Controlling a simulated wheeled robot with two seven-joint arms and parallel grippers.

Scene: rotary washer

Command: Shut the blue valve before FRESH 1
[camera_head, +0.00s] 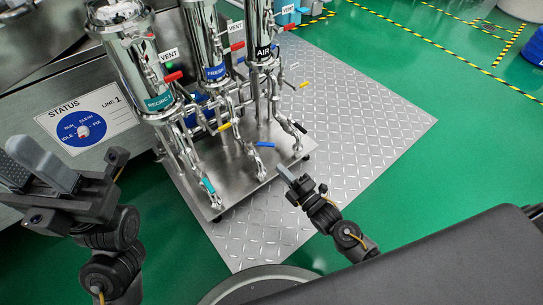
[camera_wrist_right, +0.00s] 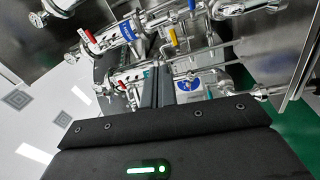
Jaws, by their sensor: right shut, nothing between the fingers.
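A blue valve handle (camera_head: 265,144) sits low on the pipework on the right side of the skid, below and right of the blue-labelled cylinder, FRESH by its label (camera_head: 215,73). The number on that label is too small to read surely. My right gripper (camera_head: 284,172) is shut and empty, a little below and right of the blue handle, apart from it. In the right wrist view its fingers (camera_wrist_right: 158,86) are together, pointing at the pipes.
A yellow handle (camera_head: 224,127) and a teal handle (camera_head: 208,186) are on neighbouring pipes. Red vent handles (camera_head: 173,76) sit higher. A status panel (camera_head: 86,130) is at left. The diamond-plate floor (camera_head: 350,110) right of the skid is clear.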

